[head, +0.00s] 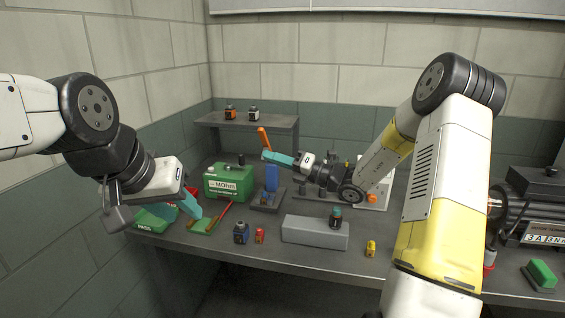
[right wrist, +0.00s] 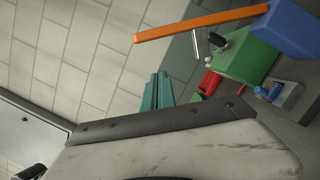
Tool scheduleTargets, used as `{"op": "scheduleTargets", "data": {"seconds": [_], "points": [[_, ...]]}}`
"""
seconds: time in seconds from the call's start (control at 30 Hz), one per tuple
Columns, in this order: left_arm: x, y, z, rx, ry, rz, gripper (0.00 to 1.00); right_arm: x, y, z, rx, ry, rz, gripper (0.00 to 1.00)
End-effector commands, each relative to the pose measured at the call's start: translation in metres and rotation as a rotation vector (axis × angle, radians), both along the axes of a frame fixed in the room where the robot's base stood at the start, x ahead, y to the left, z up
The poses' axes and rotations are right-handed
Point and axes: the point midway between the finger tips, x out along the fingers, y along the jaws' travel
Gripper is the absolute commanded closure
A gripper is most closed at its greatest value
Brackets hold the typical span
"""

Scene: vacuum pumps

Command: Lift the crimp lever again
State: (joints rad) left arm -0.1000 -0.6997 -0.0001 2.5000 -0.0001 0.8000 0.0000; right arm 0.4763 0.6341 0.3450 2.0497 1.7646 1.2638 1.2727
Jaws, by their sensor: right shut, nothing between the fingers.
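The orange crimp lever (head: 263,138) stands steeply raised with a slight tilt, above the blue block (head: 271,177) of the crimp tool. In the right wrist view the orange lever (right wrist: 200,24) reaches out from near the blue block (right wrist: 292,30). My right gripper (head: 268,156) is shut and empty beside the lever's lower part, which it hides in the head view. Its teal fingertips (right wrist: 157,92) lie together in the right wrist view; I cannot tell if they touch the lever. My left gripper (head: 182,212) looks open, low over the left table end.
A green box (head: 228,182) stands left of the crimp tool. A grey block (head: 315,232), a blue bottle (head: 240,233) and small red and yellow items stand in front. A raised shelf (head: 248,121) is behind. A pump (head: 535,205) is at the right.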

Motion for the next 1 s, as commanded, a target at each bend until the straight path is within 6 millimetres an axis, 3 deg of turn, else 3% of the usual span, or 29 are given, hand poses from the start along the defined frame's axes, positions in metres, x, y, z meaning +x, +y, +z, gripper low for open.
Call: {"op": "scheduleTargets", "data": {"seconds": [0.13,0.4,1.0], "points": [[0.000,0.000,0.000,0.000,0.000,0.000,0.64,0.014,0.028,0.005,0.000,-0.001,0.003,1.00],[0.000,0.000,0.000,0.000,0.000,0.000,0.64,0.040,0.015,0.026,-0.001,-0.004,-0.001,1.00],[0.000,0.000,0.000,0.000,0.000,0.000,0.64,0.046,0.012,0.032,0.005,0.018,-0.001,1.00]]}}
